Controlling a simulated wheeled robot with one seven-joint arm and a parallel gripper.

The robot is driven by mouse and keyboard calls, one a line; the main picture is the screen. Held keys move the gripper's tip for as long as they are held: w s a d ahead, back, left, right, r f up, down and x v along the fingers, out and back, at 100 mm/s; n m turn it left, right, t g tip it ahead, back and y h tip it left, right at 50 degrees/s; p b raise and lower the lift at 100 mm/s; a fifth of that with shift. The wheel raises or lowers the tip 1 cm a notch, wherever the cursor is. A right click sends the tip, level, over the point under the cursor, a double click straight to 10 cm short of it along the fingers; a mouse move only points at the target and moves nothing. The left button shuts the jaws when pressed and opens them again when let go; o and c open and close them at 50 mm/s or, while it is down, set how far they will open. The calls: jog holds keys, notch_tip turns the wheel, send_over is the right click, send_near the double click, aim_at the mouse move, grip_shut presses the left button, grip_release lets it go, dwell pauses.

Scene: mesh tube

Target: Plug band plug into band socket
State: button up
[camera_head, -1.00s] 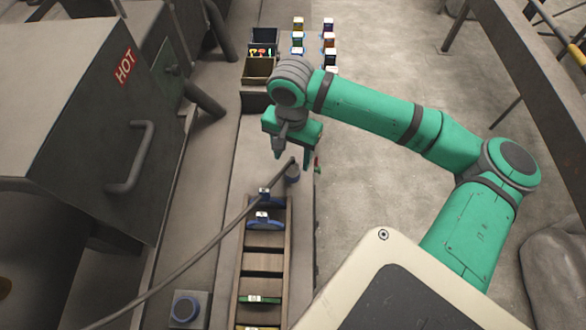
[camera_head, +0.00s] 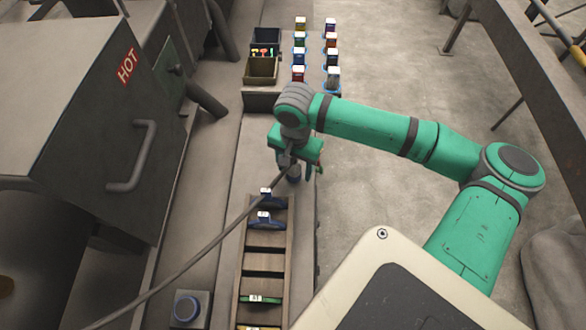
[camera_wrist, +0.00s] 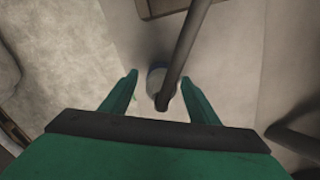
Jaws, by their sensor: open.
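The band plug (camera_head: 294,173) looks like a short grey cylinder with a blue band, standing upright on the bench with a dark cable at its top. It also shows in the wrist view (camera_wrist: 155,80), partly behind the cable. My gripper (camera_wrist: 159,76) is open, its fingers apart on either side of the plug and cable end; I see no contact. In the head view my gripper (camera_head: 296,167) is right over the plug and partly hides it. A square grey box with a round, blue-ringed face (camera_head: 187,307), at the lower left, appears to be the band socket.
The cable (camera_head: 190,258) runs from the plug to the lower left, across a wooden rack (camera_head: 238,285) holding blue and green pieces. A hot-marked machine (camera_head: 90,110) stands at left. Bins (camera_head: 262,70) and several small coloured items (camera_head: 299,58) are at the back.

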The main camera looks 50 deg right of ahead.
aim_at(297, 160)
jog(key=c, duration=1.1)
jog(key=shift+o, duration=0.2)
jog(key=shift+r, duration=0.1)
jog(key=shift+r, duration=0.2)
jog(key=r, duration=0.3)
jog(key=shift+s+r, duration=0.25)
jog(key=shift+s, duration=0.15)
jog(key=s+d+r, duration=0.2)
jog(key=s+r, duration=0.7)
jog(key=s, duration=0.4)
